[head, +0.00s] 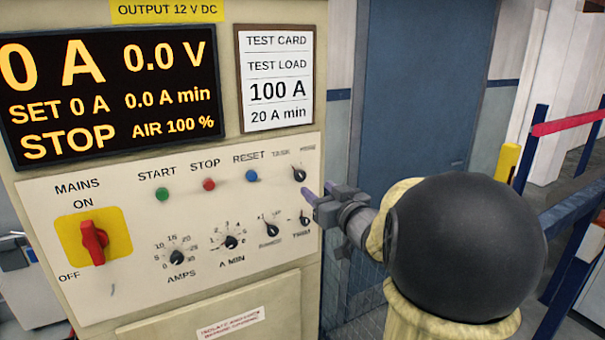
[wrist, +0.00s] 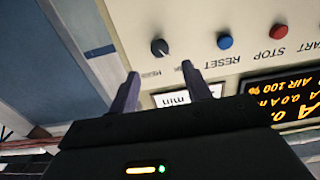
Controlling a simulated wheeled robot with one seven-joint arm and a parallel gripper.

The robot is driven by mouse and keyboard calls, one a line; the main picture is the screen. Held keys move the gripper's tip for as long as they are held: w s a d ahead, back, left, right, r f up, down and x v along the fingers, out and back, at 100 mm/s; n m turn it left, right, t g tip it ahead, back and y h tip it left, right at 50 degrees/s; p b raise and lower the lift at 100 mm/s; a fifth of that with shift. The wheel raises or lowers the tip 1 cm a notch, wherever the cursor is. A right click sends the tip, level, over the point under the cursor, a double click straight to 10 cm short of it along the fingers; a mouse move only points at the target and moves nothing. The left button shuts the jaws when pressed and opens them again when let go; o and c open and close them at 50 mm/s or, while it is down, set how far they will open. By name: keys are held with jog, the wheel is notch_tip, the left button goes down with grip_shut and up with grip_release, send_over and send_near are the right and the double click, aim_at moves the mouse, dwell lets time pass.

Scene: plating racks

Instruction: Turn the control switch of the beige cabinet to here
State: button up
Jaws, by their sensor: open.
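The beige cabinet (head: 225,25) has a pale control panel. A small black knob (head: 299,174) sits at the panel's upper right, below two small blurred labels; I take it for the control switch. It also shows in the upside-down wrist view (wrist: 159,48). Its pointer direction is too small to tell surely. My gripper (head: 318,191) is open and empty, just right of and below the knob in the head view. In the wrist view its two fingers (wrist: 160,71) point at the panel, with the knob beyond the gap between them. I see no contact.
Green (head: 162,194), red (head: 209,184) and blue (head: 252,176) buttons lie left of the knob. Below are the amps dial (head: 177,257), the A min dial (head: 231,242) and two small knobs. The red mains switch (head: 93,242) is at left. A blue door (head: 420,90) stands behind.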

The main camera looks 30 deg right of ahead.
aim_at(302, 176)
jog(key=w+p, duration=0.2)
jog(key=w, duration=0.7)
jog(key=shift+a+p, duration=0.15)
jog(key=shift+p, duration=0.15)
jog(key=c, duration=0.9)
